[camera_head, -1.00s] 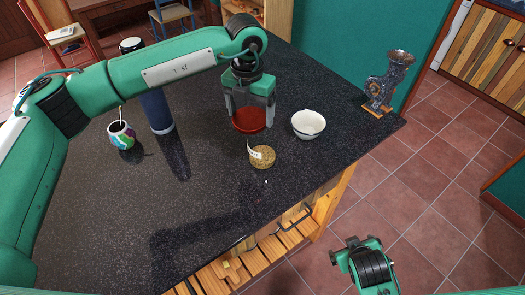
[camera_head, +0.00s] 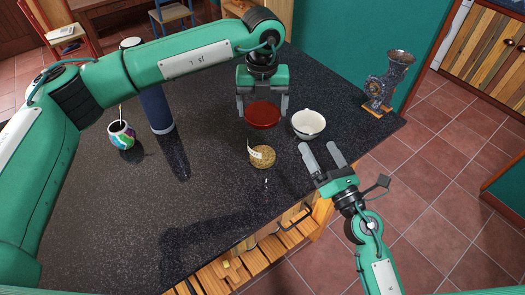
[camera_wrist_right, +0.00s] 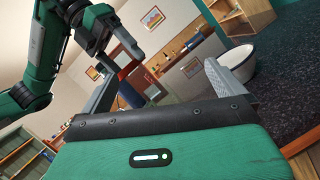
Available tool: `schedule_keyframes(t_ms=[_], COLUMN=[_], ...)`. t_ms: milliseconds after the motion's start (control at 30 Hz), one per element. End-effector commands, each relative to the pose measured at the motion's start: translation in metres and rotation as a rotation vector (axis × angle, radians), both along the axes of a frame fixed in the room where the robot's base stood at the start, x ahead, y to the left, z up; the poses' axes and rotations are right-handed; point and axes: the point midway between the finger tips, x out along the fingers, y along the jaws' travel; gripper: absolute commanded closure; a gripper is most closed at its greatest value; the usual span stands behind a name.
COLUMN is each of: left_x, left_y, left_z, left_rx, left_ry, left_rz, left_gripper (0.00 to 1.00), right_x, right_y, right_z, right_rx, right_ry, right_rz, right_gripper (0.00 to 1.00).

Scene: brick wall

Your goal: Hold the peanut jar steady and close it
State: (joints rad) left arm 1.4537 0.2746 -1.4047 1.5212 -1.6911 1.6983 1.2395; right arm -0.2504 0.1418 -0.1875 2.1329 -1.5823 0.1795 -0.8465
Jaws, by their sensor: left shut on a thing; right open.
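The peanut jar (camera_head: 262,157) stands open on the dark counter, with tan contents and a white label at its left side. My left gripper (camera_head: 262,108) is shut on the round red lid (camera_head: 262,117), above the counter and behind the jar in the head view. The lid is off the jar. My right gripper (camera_head: 322,153) is open and empty, to the right of the jar near the counter's edge. In the right wrist view its fingers (camera_wrist_right: 168,85) are spread, with the red lid (camera_wrist_right: 128,70) partly visible beyond; the jar cannot be made out there.
A white bowl (camera_head: 308,124) stands right of the lid, close beyond my right fingers; it also shows in the right wrist view (camera_wrist_right: 238,62). A blue bottle (camera_head: 157,108) and a colourful cup (camera_head: 121,135) stand left. A grinder (camera_head: 388,82) is at the right corner. The counter's front left is clear.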

Motion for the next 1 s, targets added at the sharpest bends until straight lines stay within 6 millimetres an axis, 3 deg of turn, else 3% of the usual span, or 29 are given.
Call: schedule_keyframes(t_ms=[200, 400, 833, 1000], left_x=[0.0, 0.0, 0.0, 0.0], left_y=[0.0, 0.0, 0.0, 0.0], left_z=[0.0, 0.0, 0.0, 0.0], left_rx=[0.0, 0.0, 0.0, 0.0], left_ry=[0.0, 0.0, 0.0, 0.0], left_rz=[0.0, 0.0, 0.0, 0.0], left_gripper=[0.42, 0.42, 0.42, 0.42], right_x=[0.001, 0.0, 0.0, 0.009], right_y=[0.041, 0.055, 0.057, 0.066], right_z=[-0.032, -0.053, -0.057, -0.057], right_rx=[-0.406, -0.588, -0.617, -0.615], right_ry=[-0.077, -0.101, -0.103, -0.104], right_rz=[0.155, 0.229, 0.242, 0.241], right_gripper=[0.01, 0.01, 0.01, 0.01])
